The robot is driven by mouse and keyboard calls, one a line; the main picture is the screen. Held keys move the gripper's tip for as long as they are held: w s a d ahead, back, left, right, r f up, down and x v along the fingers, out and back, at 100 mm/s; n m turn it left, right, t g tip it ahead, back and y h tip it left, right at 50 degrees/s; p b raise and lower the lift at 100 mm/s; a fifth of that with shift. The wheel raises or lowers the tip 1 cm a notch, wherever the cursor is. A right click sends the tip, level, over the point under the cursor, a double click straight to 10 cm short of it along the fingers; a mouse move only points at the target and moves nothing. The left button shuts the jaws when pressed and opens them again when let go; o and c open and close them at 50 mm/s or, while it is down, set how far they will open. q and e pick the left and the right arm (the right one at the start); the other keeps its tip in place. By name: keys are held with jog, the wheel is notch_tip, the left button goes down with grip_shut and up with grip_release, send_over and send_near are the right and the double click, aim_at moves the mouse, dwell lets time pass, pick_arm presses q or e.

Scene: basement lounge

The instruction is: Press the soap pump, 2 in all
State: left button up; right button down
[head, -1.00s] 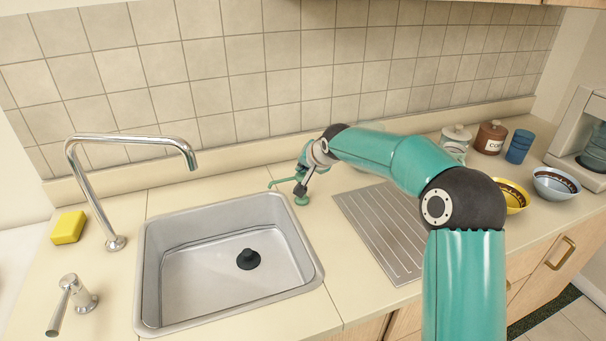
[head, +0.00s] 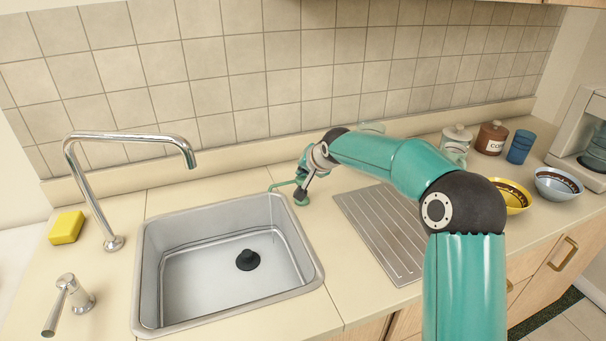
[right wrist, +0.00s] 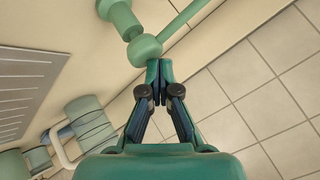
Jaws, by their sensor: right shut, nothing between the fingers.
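The green soap pump (head: 301,201) stands on the counter just behind the right back corner of the sink, its thin spout (head: 281,185) pointing left. In the right wrist view its round head (right wrist: 145,48) and long spout (right wrist: 185,22) show close up. My right gripper (head: 299,190) is at the pump from above. In the wrist view its two fingertips (right wrist: 159,70) are together and empty, right beside the pump head. I cannot tell whether they touch it. My arm and fingers partly cover the pump in the head view. My left gripper is not in view.
The steel sink (head: 150,262) has a black stopper (head: 248,260) in it. A tall faucet (head: 115,243), a chrome lever (head: 72,292) and a yellow sponge (head: 66,227) stand left. The tiled wall is close behind.

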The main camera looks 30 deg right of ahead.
jog(key=shift+f, duration=0.25)
jog(key=shift+r, duration=0.2)
jog(key=shift+r+p, duration=0.9)
jog(key=shift+r, duration=0.4)
notch_tip(320, 180, up, 5)
jog(key=p, duration=0.3)
dwell(1.8)
